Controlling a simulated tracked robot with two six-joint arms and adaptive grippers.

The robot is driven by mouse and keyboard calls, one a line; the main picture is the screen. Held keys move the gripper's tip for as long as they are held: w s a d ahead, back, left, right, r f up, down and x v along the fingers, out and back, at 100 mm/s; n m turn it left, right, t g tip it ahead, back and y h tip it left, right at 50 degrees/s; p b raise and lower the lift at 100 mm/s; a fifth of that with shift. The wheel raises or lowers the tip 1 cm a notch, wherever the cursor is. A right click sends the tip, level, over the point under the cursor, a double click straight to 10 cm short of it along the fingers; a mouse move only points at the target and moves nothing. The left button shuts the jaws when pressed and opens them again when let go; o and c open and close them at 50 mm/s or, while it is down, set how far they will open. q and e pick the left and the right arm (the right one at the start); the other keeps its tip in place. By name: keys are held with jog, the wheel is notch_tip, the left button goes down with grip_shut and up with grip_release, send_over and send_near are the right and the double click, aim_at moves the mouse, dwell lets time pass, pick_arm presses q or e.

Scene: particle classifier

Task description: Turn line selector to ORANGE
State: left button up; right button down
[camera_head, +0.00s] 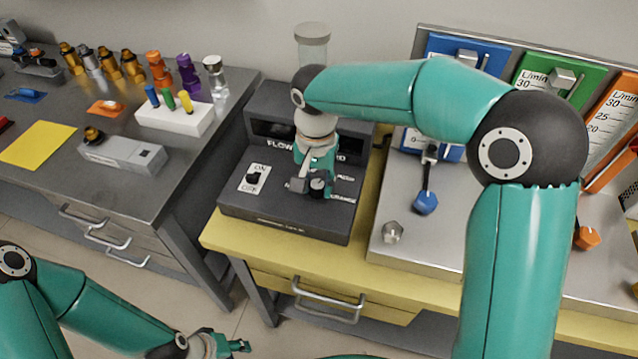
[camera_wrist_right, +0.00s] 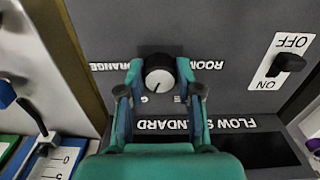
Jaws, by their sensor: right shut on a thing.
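The line selector is a small round knob with a pale top and dark base (camera_wrist_right: 160,78), on the dark "FLOW STANDARD" box (camera_head: 285,215). In the right wrist view, the words ORANGE and ROOM appear upside down to its left and right. A thin dark mark shows on the knob's face; I cannot tell which label it points at. My right gripper (camera_wrist_right: 160,92) is shut on the knob, a finger on each side. In the head view my right gripper (camera_head: 309,184) partly hides the knob and labels. My left gripper (camera_head: 236,345) is low, away from the box, its opening unclear.
An ON/OFF switch (camera_head: 253,179) is left of the selector on the same box. A metal panel with a blue-handled valve (camera_head: 425,202) stands to the right. The left grey bench holds a white block with colored pegs (camera_head: 175,118) and a yellow sheet (camera_head: 37,144).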

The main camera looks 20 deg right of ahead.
jog(key=m+b, duration=0.1)
jog(key=m, duration=1.1)
jog(key=shift+m+b, duration=0.4)
dwell(0.3)
jog(key=c, duration=0.8)
grip_release()
jog(key=shift+o, duration=0.2)
jog(key=shift+r, duration=0.1)
